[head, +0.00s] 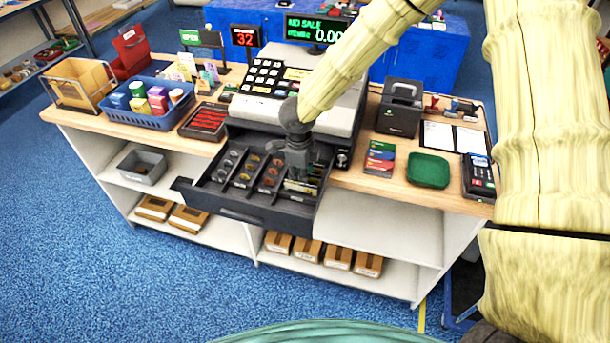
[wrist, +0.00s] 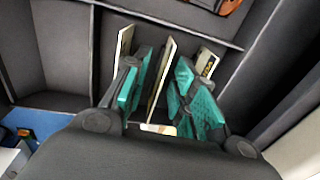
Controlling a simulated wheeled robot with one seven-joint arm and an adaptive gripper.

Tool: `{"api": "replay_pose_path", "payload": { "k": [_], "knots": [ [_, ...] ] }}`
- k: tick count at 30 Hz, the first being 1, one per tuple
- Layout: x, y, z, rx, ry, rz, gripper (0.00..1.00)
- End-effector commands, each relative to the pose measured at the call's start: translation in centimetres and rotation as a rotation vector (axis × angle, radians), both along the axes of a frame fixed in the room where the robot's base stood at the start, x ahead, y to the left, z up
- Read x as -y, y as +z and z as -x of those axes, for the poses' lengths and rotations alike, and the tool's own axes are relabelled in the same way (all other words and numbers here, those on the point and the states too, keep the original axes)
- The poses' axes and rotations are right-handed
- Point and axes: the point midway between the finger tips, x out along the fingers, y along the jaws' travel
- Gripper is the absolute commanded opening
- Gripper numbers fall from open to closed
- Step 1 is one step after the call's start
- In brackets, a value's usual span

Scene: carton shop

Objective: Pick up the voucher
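My gripper (head: 298,168) reaches down into the right part of the open cash drawer (head: 240,208). In the wrist view its two teal-padded fingers (wrist: 163,68) stand apart, with a gap on each side of a thin cream card (wrist: 161,80) standing on edge between them. This card looks like the voucher, but its print cannot be read. Another thin card (wrist: 124,48) stands beyond the left finger, and a third with dark print (wrist: 207,62) stands by the right finger. In the head view my gripper hides most of this compartment; a cream edge (head: 300,186) shows below it.
Drawer dividers and walls rise close around my fingers. The cash register (head: 300,98) stands right behind the drawer. On the counter to the right are a card stack (head: 380,158), a green tray (head: 428,170) and a card terminal (head: 479,177). A blue basket (head: 150,118) stands left.

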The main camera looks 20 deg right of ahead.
Motion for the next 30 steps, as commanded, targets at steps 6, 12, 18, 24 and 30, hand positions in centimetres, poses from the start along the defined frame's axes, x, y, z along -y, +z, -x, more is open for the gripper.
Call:
{"api": "replay_pose_path", "payload": {
  "k": [6,12,18,24,30],
  "knots": [
    [-0.02,-0.10,-0.03,0.000,0.001,0.000,0.27],
    [-0.01,-0.08,-0.02,0.001,0.000,-0.001,0.02],
    [0.00,-0.06,-0.02,0.001,0.000,-0.001,0.00],
    [0.00,-0.06,-0.01,0.001,0.000,-0.001,0.00],
    [-0.36,0.27,0.38,0.002,0.000,-0.002,0.00]
  ]
}}
